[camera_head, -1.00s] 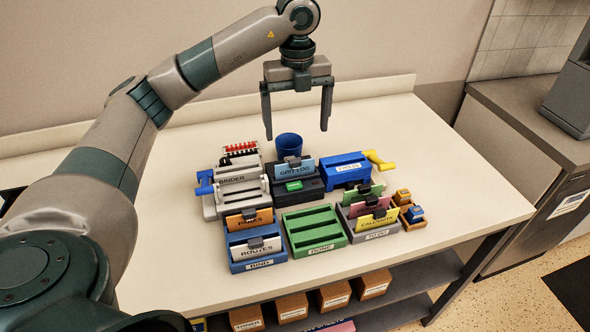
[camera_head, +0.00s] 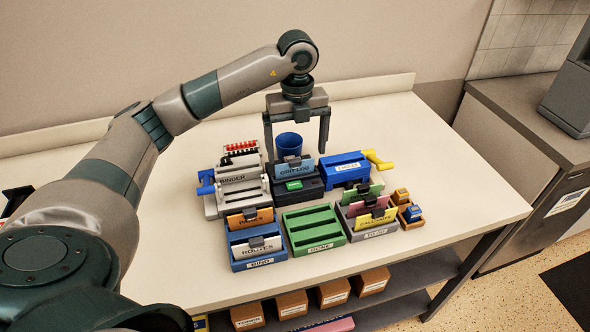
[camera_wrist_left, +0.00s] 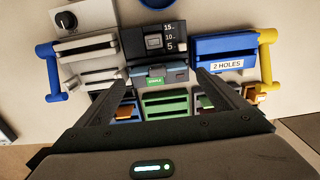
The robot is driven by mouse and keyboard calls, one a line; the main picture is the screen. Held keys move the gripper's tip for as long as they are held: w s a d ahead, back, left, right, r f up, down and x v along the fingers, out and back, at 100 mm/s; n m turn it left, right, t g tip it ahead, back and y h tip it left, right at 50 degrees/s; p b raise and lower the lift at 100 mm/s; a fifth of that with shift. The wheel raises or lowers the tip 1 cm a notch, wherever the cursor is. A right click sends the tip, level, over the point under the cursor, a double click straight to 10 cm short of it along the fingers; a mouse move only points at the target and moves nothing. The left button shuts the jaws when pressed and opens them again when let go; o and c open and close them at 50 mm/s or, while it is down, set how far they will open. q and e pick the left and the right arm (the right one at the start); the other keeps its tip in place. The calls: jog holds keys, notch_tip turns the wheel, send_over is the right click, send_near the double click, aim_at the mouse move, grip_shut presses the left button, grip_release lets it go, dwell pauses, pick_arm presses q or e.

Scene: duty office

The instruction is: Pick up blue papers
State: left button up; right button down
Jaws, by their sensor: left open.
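The blue papers (camera_head: 285,173), labelled GRIT LOG, stand upright in a black device (camera_head: 312,188) with a green display. A dark clip sits on their top edge. In the left wrist view the papers show as a blue-grey strip (camera_wrist_left: 177,75) between my fingers. My left gripper (camera_head: 297,156) is open and points down, with one finger to each side of the papers and close above them. I cannot tell whether either finger touches anything. My right gripper is not in view.
A grey binder machine (camera_head: 240,190) stands left of the papers, and a blue hole punch (camera_head: 345,171) with a yellow handle stands right. A blue cup (camera_head: 289,143) is behind. Blue (camera_head: 258,266), green (camera_head: 315,235) and grey (camera_head: 376,233) trays stand in front. The table's right side is clear.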

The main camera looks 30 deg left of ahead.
aim_at(295, 160)
pick_arm(q)
jog(key=shift+a+f+p, duration=0.15)
jog(key=shift+f+p, duration=0.25)
jog(key=shift+p, duration=0.05)
jog(key=f+p, duration=0.1)
jog(key=f, duration=0.1)
jog(key=f+p, duration=0.1)
jog(key=shift+a+f, duration=0.2)
jog(key=shift+f, duration=0.45)
jog(key=c, duration=0.9)
jog(key=shift+r, duration=0.1)
